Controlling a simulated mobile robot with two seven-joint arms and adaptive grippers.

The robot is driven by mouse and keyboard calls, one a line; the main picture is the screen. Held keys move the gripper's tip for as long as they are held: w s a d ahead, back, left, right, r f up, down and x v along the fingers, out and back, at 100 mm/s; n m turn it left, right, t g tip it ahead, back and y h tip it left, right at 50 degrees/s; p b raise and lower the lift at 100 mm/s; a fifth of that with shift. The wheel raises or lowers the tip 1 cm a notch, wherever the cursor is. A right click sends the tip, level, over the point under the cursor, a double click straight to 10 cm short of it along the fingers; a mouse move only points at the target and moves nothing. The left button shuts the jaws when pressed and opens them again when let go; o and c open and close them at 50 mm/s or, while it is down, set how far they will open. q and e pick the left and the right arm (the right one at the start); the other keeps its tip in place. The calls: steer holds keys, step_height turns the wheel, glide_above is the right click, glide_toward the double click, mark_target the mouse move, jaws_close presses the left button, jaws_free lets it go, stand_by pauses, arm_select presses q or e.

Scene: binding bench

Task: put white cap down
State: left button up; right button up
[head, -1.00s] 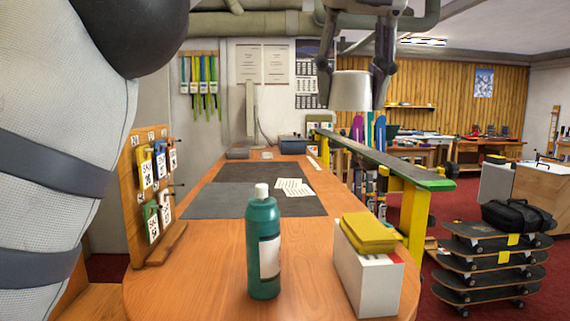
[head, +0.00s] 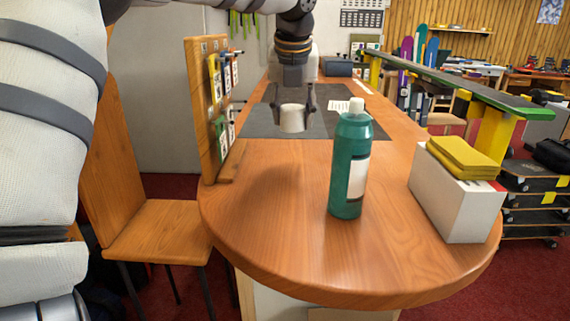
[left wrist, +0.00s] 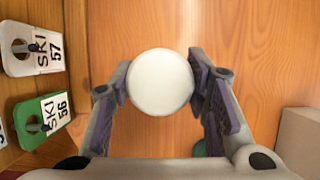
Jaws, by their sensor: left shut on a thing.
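The white cap (head: 293,117) is a short, plain white cylinder. My left gripper (head: 294,108) points down with one finger on each side of it and is shut on it. In the left wrist view the cap (left wrist: 160,82) shows as a round white top between the fingers, above the wooden bench. The cap appears to be held above the bench (head: 270,215); the exact gap cannot be told. My right gripper is not in view.
A teal bottle (head: 350,165) with a white top stands to the right of the gripper. A tag board (head: 207,110) stands at the left edge. A white box (head: 455,205) with yellow pads (head: 462,157) sits at right. The bench front is clear.

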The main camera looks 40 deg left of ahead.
mark_target(293, 129)
arm_select(q)
step_height(293, 129, down, 9)
steer(key=shift+d, duration=0.1)
steer(key=shift+f, duration=0.15)
steer(key=o, duration=0.8)
steer(key=shift+c, duration=0.2)
steer(key=v, duration=1.2)
steer(key=shift+w+r, duration=0.1)
steer(key=shift+r, duration=0.15)
